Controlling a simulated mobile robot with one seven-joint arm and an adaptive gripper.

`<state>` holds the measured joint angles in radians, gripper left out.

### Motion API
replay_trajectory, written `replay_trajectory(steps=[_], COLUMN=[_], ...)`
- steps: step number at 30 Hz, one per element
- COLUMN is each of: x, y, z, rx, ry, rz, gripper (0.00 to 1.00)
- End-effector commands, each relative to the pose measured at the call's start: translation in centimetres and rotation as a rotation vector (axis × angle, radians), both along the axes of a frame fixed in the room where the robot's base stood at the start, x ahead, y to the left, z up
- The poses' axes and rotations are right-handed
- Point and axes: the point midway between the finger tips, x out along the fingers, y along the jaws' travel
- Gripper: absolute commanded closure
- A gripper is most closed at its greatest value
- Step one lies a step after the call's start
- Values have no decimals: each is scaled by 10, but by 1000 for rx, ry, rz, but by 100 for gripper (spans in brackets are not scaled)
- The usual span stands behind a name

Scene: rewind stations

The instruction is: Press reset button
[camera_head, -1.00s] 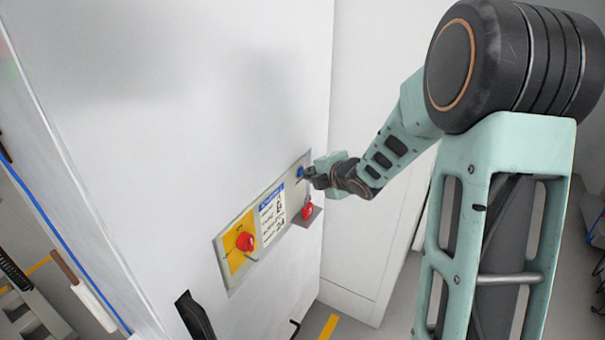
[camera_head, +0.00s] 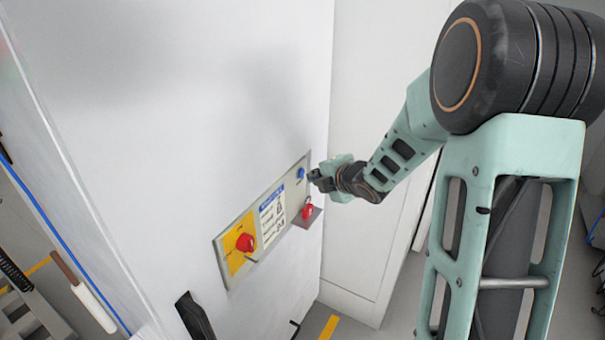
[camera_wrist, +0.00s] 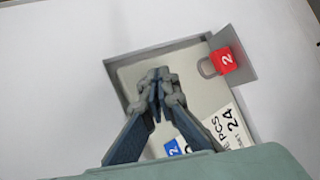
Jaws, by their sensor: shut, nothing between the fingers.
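A small blue button (camera_head: 300,172) sits at the upper right end of the grey control panel (camera_head: 292,190) on the white cabinet wall. My gripper (camera_head: 313,177) is shut and empty, just to the right of the button. A narrow gap shows between the fingertips and the button in the head view. In the wrist view my shut fingers (camera_wrist: 158,80) point at the panel (camera_wrist: 190,80). The button cannot be seen there; the fingers may be covering it.
A red padlock (camera_head: 308,211) marked 2 hangs beside the panel's right end, below my gripper; it also shows in the wrist view (camera_wrist: 223,61). A white label (camera_head: 272,216) and a red rotary switch (camera_head: 245,242) on a yellow plate lie further left.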

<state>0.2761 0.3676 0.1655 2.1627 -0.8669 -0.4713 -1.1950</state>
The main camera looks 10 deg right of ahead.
Motion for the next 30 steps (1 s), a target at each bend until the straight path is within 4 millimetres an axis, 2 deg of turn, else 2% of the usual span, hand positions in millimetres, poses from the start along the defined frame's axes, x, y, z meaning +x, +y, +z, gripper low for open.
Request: replay_trajectory(steps=[8, 21, 30], x=[-2, -26, -29], y=[-4, -37, -41], z=[0, 0, 0], rx=[-1, -1, 0], ry=[0, 2, 0], rz=[-2, -2, 0], gripper=[100, 100, 100])
